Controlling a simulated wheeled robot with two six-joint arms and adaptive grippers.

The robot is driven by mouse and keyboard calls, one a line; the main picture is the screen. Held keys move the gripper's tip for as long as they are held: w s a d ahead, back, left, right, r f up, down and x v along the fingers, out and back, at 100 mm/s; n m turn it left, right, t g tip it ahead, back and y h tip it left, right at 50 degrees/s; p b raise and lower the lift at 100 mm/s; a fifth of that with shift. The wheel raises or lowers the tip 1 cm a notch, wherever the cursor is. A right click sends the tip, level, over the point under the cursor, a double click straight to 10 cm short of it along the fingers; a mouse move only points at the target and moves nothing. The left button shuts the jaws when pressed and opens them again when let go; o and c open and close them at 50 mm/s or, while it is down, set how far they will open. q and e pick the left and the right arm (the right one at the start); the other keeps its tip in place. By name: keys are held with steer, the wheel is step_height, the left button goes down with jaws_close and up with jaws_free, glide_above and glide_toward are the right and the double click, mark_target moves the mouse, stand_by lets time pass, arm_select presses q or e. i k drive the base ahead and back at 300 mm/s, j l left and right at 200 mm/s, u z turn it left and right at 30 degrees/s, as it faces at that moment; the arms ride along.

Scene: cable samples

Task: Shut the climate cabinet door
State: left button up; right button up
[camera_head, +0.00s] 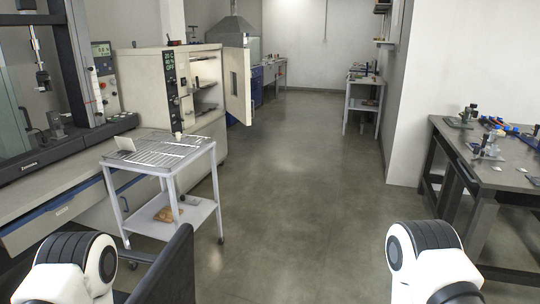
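The climate cabinet (149,84) is a beige box on a pale base, left of centre, with a dark control strip (171,85) on its front. Its door (238,85) stands wide open, swung out to the right on the right edge of the front, with a small dark window in it. Shelves (205,84) with small items show inside. White and black links of my two arms show at the bottom left and bottom right. Neither gripper is in view, and both arms are well away from the door.
A testing machine (74,60) is at left. A dark bench (470,150) is at right, a small table (362,104) farther back. The middle floor (300,170) is clear.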

mark_target(236, 60)
steer(key=i+l+z, duration=0.35)
steer(key=i, duration=0.75)
steer(key=i+z, duration=0.3)
steer(key=i, duration=1.5)
steer(key=i+u, duration=0.15)
steer(key=i, duration=0.5)
steer(key=i+l, duration=0.2)
steer(key=i, duration=0.45)
steer(key=i+l+u, duration=0.1)
steer(key=i, duration=0.55)
steer(key=i+l+u, duration=0.15)
steer(key=i+u, duration=0.25)
steer(key=i+l+u, duration=0.25)
steer(key=i+u, duration=0.15)
steer(key=i+l+u, duration=0.6)
steer(key=l+u, duration=0.2)
